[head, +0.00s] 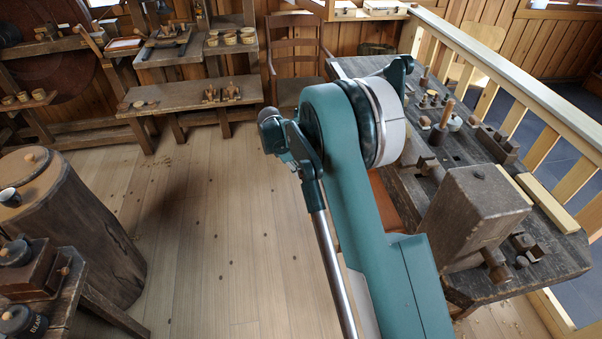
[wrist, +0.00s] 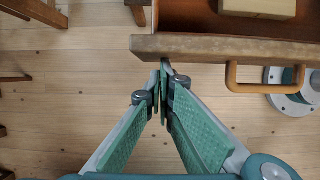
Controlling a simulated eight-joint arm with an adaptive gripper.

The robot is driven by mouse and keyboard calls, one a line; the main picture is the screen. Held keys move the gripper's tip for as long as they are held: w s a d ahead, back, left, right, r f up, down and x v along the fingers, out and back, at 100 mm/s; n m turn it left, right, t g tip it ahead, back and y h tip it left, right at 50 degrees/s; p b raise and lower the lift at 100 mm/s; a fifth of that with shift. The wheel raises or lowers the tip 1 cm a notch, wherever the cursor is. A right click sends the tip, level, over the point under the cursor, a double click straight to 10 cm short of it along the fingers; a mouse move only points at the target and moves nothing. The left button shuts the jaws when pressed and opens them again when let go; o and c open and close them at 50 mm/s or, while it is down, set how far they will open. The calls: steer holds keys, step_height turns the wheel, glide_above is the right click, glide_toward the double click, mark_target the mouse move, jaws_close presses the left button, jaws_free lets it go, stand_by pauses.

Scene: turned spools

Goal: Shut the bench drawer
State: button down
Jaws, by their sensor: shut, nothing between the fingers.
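The bench drawer stands open in the wrist view, with its thick wooden front (wrist: 225,47) across the upper right and a wooden loop handle (wrist: 232,77) on that front. My gripper (wrist: 164,72) is shut and empty. Its fingertips are at the left part of the drawer front, left of the handle; I cannot tell if they touch it. In the head view a strip of the reddish-brown drawer (head: 387,205) shows beside the workbench (head: 560,248), mostly hidden behind my arm. My gripper is hidden there.
A pale wooden block (wrist: 257,8) lies in the drawer. A large wooden block (head: 467,210) and several turned pieces stand on the bench. A railing (head: 540,95) runs behind it. A stump (head: 75,225) stands at left. The plank floor (head: 200,220) between is clear.

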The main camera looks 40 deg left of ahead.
steer(key=w+d, duration=1.5)
steer(key=shift+s+a, duration=0.1)
steer(key=shift+s+a, duration=1.25)
steer(key=shift+a, duration=0.05)
steer(key=p+v, duration=0.2)
steer(key=v, duration=0.8)
steer(key=shift+s, duration=0.1)
steer(key=s+d+g+y+p, duration=0.1)
steer(key=s+d+p, duration=0.2)
steer(key=s+d, duration=1.9)
steer(key=shift+s+d+r, duration=0.2)
steer(key=shift+d+r, duration=0.1)
steer(key=shift+d, duration=0.9)
